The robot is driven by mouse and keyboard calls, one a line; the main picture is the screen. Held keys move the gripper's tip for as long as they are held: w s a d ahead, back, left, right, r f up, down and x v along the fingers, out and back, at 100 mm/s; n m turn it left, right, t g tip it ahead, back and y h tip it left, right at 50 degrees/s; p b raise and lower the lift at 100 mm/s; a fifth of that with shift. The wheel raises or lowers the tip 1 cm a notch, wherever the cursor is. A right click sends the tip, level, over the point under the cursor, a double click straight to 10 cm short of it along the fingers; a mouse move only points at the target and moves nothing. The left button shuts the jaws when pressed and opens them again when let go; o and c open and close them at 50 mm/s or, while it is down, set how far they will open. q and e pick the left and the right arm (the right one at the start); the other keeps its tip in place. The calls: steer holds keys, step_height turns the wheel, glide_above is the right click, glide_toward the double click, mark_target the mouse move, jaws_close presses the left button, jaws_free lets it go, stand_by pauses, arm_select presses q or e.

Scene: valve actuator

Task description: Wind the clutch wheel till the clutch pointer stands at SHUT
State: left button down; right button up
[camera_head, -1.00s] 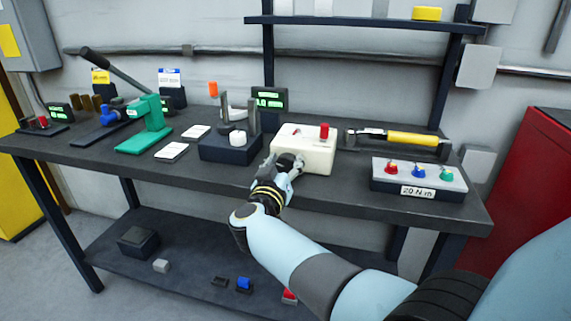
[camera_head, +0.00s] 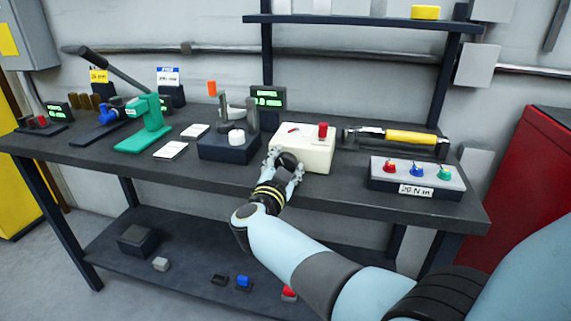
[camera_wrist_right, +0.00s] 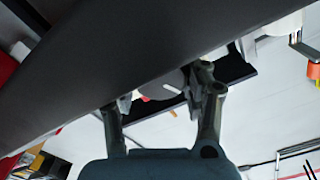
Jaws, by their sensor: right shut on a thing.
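A cream box (camera_head: 313,160) stands near the front edge of the bench, with a red knob (camera_head: 323,130) on top. A small reddish mark (camera_head: 293,129), perhaps the clutch pointer, shows on its top; its reading is too small to tell. My right gripper (camera_head: 285,158) is at the box's front left, its fingers around the dark clutch wheel (camera_head: 289,162), which they partly hide. In the right wrist view, a grey disc (camera_wrist_right: 165,86) with a white mark shows between the fingers of my right gripper (camera_wrist_right: 160,100). My left gripper is not in view.
A dark fixture (camera_head: 230,147) with a white knob stands just left of the box. A yellow-handled torque wrench (camera_head: 410,137) and a box with three coloured knobs (camera_head: 417,178) are at the right. A green press (camera_head: 150,125) stands at the left.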

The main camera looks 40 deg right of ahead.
mark_target(285, 156)
steer(key=shift+s+f+m+b, duration=0.15)
steer(key=shift+m+b, duration=0.15)
steer(key=shift+m, duration=1.4)
steer(key=o, duration=0.9)
step_height(285, 156, up, 10)
steer(key=shift+r, duration=0.1)
